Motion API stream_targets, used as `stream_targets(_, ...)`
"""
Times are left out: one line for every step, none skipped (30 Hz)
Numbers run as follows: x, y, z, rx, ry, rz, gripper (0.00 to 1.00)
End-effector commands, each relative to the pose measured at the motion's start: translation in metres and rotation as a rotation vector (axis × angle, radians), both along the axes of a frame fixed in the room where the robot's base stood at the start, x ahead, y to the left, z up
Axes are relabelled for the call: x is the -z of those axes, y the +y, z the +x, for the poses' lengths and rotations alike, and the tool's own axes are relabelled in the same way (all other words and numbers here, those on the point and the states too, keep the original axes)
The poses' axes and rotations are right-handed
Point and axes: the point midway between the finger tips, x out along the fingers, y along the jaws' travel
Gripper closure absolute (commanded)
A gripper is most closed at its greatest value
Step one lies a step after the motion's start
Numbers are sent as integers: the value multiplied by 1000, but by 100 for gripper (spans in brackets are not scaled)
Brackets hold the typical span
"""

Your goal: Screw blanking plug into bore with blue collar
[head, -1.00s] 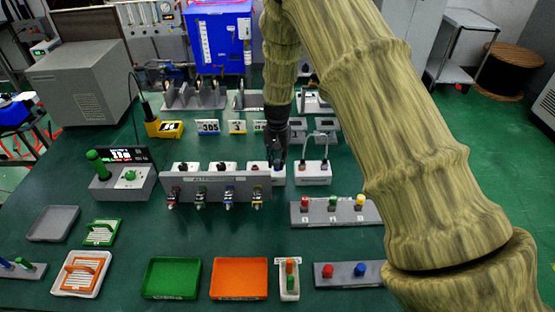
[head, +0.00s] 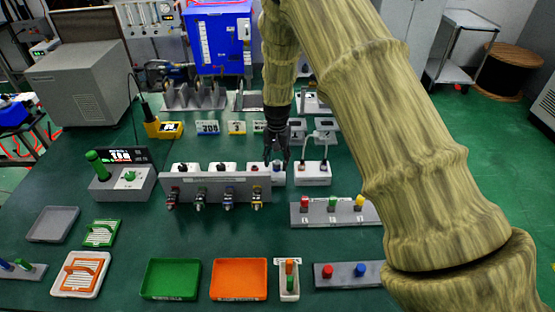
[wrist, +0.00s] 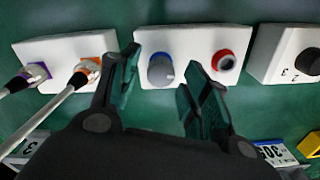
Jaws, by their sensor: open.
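The grey blanking plug (wrist: 162,74) stands in the blue-collared bore (wrist: 151,62) of a white block (wrist: 193,42) in the wrist view. The blue collar shows as a ring around its base. How deep it is screwed in I cannot tell. A red-collared bore (wrist: 224,61) with a dark centre is beside it on the same block. My gripper (wrist: 160,85) is open, with one finger on each side of the plug and gaps to it. In the head view my gripper (head: 277,161) is above the block (head: 278,178), behind the upright panel.
Another white block (head: 313,173) with two cables stands just right of my gripper. The grey panel (head: 214,187) with several coloured connectors stands in front. Plug racks (head: 335,213) and trays (head: 240,279) lie nearer the front, with bare green table between.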

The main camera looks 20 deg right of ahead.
Motion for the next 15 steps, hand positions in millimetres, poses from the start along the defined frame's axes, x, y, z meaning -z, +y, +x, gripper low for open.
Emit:
stream_targets(0,0,0,0,0,0,54)
stream_targets(-1,0,0,0,0,0,54)
stream_targets(-2,0,0,0,0,0,54)
stream_targets(-4,0,0,0,0,0,54)
stream_targets(-6,0,0,0,0,0,54)
stream_targets(-10,0,0,0,-1,0,54)
stream_targets(-13,0,0,0,-1,0,54)
stream_targets(-17,0,0,0,-1,0,54)
stream_targets(-23,0,0,0,-2,0,54)
stream_targets(-28,0,0,1,-2,0,54)
stream_targets(-34,0,1,1,-3,0,54)
stream_targets(-41,0,1,1,-2,0,54)
stream_targets(-46,0,1,1,-3,0,54)
stream_targets(-52,0,1,1,-4,0,54)
stream_targets(-60,0,1,1,-3,0,54)
